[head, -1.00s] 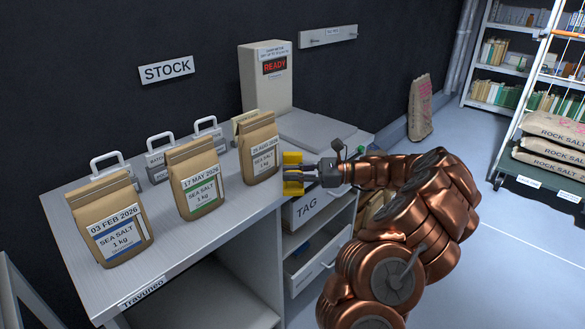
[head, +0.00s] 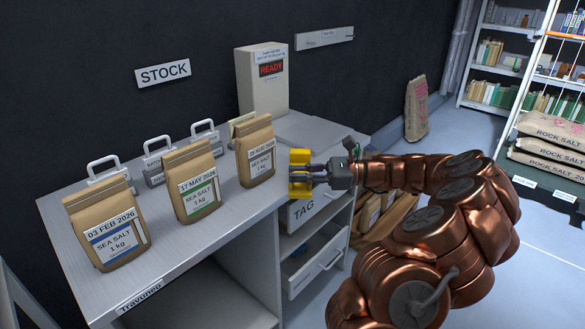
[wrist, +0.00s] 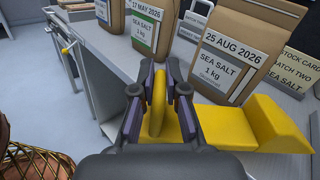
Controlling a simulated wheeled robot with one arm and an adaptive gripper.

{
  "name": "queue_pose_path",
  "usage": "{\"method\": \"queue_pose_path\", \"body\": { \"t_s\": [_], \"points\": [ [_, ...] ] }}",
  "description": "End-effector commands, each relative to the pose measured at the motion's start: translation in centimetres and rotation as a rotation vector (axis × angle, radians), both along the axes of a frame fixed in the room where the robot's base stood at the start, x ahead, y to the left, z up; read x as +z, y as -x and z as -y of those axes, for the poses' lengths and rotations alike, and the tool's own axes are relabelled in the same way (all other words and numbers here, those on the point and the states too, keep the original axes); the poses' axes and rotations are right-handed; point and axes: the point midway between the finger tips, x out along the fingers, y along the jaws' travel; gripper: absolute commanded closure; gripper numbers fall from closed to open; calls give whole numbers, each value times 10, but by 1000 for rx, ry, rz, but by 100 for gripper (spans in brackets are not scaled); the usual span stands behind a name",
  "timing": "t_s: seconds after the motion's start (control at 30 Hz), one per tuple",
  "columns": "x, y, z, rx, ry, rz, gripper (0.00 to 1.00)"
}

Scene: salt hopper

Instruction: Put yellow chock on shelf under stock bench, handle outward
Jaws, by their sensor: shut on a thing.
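The yellow chock (head: 299,187) is at the bench's front edge, right of the 25 AUG bag, in the head view. My gripper (head: 316,174) is shut on its upright handle; in the wrist view the handle (wrist: 158,100) stands between the fingers. The wedge-shaped body (wrist: 258,128) extends right of the fingers there. I cannot tell whether the chock touches the bench. The stock bench (head: 165,240) has an open bay below its top at the left, with a grey shelf surface (head: 215,298) low inside. The bay's depth is partly hidden.
Salt bags dated 03 FEB (head: 107,225), 17 MAY (head: 193,185) and 25 AUG (head: 256,150) stand along the bench front. A READY machine (head: 262,85) is behind. A TAG drawer (head: 303,212) and a partly open drawer (head: 318,265) sit below right.

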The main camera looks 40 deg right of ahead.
Motion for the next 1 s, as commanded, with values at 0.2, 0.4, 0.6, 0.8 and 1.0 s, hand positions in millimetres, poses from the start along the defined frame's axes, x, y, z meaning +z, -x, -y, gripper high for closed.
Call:
{"method": "queue_pose_path", "body": {
  "t_s": [0.2, 0.4, 0.6, 0.8, 1.0],
  "points": [
    [7, 45, -6, -2, -3, 6, 100],
    [9, 75, -11, -1, -2, 3, 100],
    [10, 94, -14, 0, -1, 3, 100],
    [11, 101, -15, 0, 0, 2, 100],
    [10, 102, -16, 1, 0, 1, 100]
  ]
}}
